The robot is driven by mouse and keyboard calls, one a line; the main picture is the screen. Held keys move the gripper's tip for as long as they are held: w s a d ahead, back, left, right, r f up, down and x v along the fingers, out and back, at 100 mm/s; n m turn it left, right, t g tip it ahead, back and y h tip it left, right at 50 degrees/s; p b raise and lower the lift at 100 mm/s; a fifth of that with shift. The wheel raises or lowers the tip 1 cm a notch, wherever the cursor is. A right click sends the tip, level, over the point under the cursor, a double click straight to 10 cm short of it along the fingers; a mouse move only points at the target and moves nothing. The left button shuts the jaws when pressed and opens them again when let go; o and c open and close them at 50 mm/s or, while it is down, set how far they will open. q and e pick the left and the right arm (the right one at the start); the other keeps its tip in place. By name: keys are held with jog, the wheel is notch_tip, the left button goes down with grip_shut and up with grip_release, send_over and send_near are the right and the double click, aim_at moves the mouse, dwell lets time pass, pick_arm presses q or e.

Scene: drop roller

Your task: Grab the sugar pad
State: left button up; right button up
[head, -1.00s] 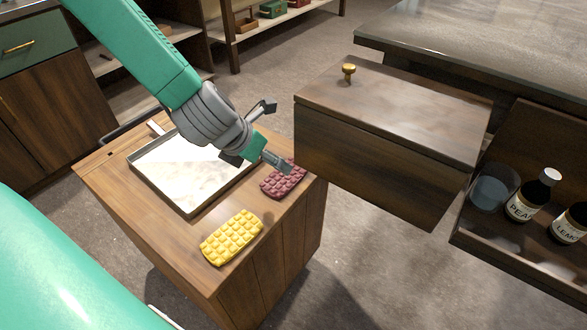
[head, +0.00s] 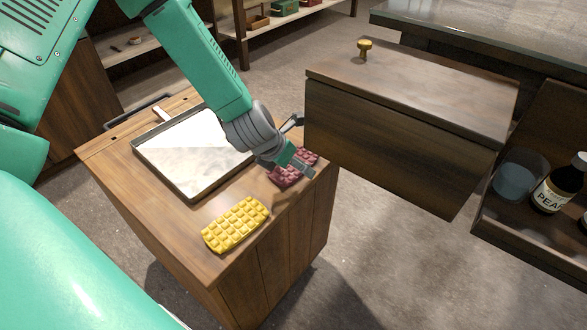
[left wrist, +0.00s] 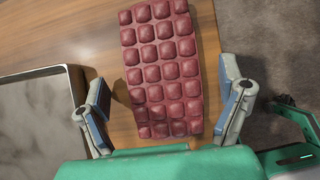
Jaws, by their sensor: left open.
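Two pads moulded in small blocks lie flat on the wooden cabinet top (head: 190,235): a dark red pad (head: 283,180) near its right edge and a yellow pad (head: 236,225) near its front. Nothing visible tells which is the sugar pad. My left gripper (head: 297,165) is open over the red pad and partly hides it in the head view. In the left wrist view, the red pad (left wrist: 163,65) lies lengthwise between the two spread fingers, with a gap on each side. Its near end is close to the gripper's palm. My right gripper is not in view.
A metal tray (head: 183,193) with a pale surface lies left of the pads. A dark wooden box with a brass knob (head: 410,130) stands close to the right of the gripper. A drawer (head: 525,240) with bottles and a glass is farther right.

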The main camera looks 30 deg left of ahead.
pick_arm(q)
jog(key=shift+d, duration=0.1)
jog(key=c, duration=1.4)
jog(key=shift+r, duration=0.15)
